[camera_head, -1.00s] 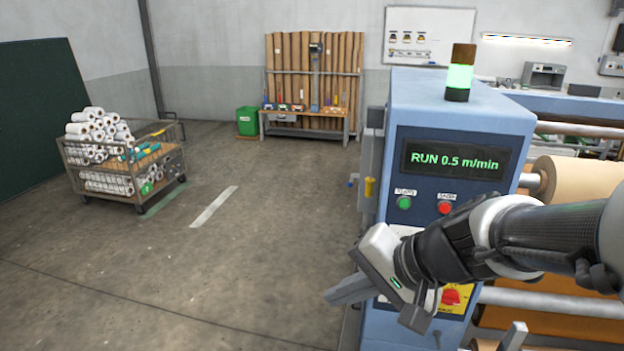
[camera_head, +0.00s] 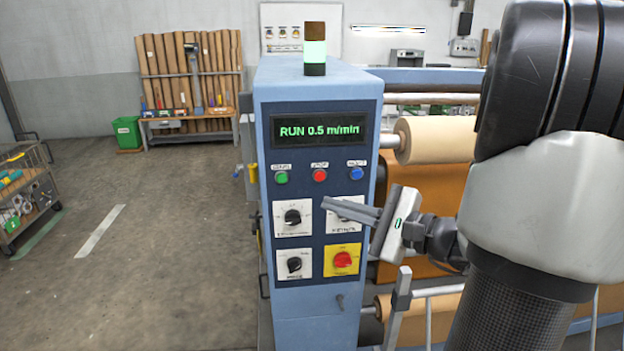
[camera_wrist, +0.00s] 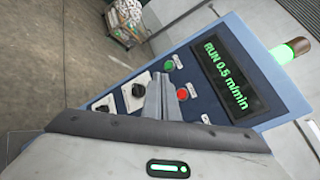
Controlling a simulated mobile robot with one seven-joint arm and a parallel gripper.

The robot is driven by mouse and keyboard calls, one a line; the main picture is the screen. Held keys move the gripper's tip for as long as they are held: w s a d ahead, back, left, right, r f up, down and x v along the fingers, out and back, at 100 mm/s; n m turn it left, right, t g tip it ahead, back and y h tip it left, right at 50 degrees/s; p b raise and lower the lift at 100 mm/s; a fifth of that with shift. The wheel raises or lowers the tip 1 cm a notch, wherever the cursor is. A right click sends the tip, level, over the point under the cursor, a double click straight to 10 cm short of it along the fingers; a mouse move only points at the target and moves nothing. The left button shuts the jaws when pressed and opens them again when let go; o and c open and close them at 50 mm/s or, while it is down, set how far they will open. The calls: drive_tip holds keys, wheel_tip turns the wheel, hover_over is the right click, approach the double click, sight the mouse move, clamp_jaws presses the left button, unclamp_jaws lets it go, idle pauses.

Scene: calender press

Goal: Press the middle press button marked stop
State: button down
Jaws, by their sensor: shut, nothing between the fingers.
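The press control panel (camera_head: 325,225) faces me on a blue cabinet. Its display (camera_head: 319,131) reads RUN 0.5 m/min. Under it sit a green button (camera_head: 281,178), the red middle button (camera_head: 320,175) and a blue button (camera_head: 356,174), each with a small label above. The red button also shows in the wrist view (camera_wrist: 182,94), just right of the fingers. My gripper (camera_head: 328,206) is shut and empty, pointing left across the upper right knob plate, below the red and blue buttons. I cannot tell its gap to the panel.
Black rotary knobs (camera_head: 292,217) and a red switch on a yellow plate (camera_head: 342,261) lie below the buttons. A lit green stack light (camera_head: 315,50) tops the cabinet. Paper rolls (camera_head: 435,138) stand to the right. Open floor (camera_head: 150,240) lies to the left.

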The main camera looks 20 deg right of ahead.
sight(320, 176)
drive_tip(key=shift+w, duration=0.15)
drive_tip(key=shift+w+d, duration=0.4)
drive_tip(key=shift+w, duration=0.95)
drive_tip(key=shift+w+d, duration=0.35)
drive_tip(key=shift+w, duration=1.05)
drive_tip(key=shift+w+d, duration=0.4)
drive_tip(key=shift+w, duration=0.95)
drive_tip(key=shift+w+f, duration=0.1)
drive_tip(key=shift+w+d, duration=0.15)
drive_tip(key=shift+w, duration=0.15)
drive_tip(key=shift+w+d, duration=0.1)
drive_tip(key=shift+w, duration=0.25)
drive_tip(key=shift+s, duration=0.1)
drive_tip(key=shift+s+a+b, duration=0.25)
drive_tip(key=shift+s+b, duration=0.2)
drive_tip(key=shift+s, duration=0.2)
